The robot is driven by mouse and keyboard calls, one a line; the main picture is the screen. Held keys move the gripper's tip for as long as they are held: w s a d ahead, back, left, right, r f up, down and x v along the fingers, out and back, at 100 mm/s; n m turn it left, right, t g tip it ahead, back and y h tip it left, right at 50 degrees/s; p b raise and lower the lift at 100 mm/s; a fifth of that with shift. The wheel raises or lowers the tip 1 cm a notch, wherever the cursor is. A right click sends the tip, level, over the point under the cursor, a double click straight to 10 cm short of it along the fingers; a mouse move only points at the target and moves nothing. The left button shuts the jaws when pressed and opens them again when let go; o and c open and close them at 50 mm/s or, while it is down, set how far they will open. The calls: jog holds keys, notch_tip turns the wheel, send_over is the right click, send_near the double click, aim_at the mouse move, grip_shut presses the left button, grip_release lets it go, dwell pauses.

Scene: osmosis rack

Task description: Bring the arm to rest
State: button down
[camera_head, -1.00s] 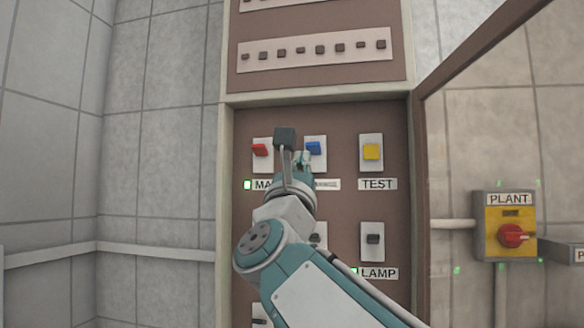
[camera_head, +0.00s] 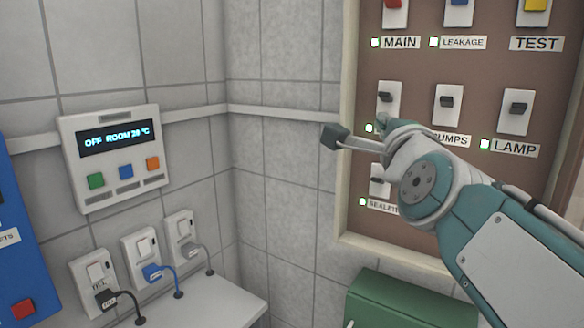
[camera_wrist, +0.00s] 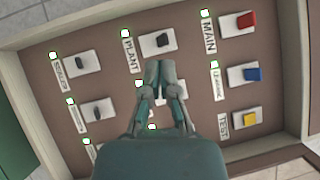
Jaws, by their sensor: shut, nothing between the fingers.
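My arm reaches in from the lower right in the head view, in front of the brown switch panel (camera_head: 360,232). In that view the gripper's fingers are mostly hidden behind the wrist parts. In the wrist view my gripper (camera_wrist: 166,66) is shut and empty, its fingers together in front of the panel, near the switch beside the PLANT label (camera_wrist: 131,52). I cannot tell how far the fingertips are from the panel. The MAIN (camera_head: 401,42), LEAKAGE (camera_head: 462,43) and LAMP (camera_head: 514,148) labels have lit green lamps beside them.
A display unit (camera_head: 68,140) reading OFF ROOM hangs on the left wall. Below it are several sockets with plugs (camera_head: 152,272) above a white surface (camera_head: 215,300). A green box (camera_head: 410,300) stands below the panel. A blue panel (camera_head: 15,250) is at the far left.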

jog(key=s+f+n+g, duration=0.4)
jog(key=s+f+n, duration=0.2)
jog(key=f, duration=0.5)
jog(key=s+d+f+n+g, duration=0.1)
jog(key=s+f+n+g, duration=0.4)
jog(key=f, duration=0.7)
jog(key=s+f+n+g, duration=0.5)
jog(key=s+f+n, duration=0.3)
jog(key=f, duration=0.3)
jog(key=shift+s+d+f, duration=0.15)
jog(key=shift+s+d, duration=0.05)
jog(key=shift+s, duration=0.1)
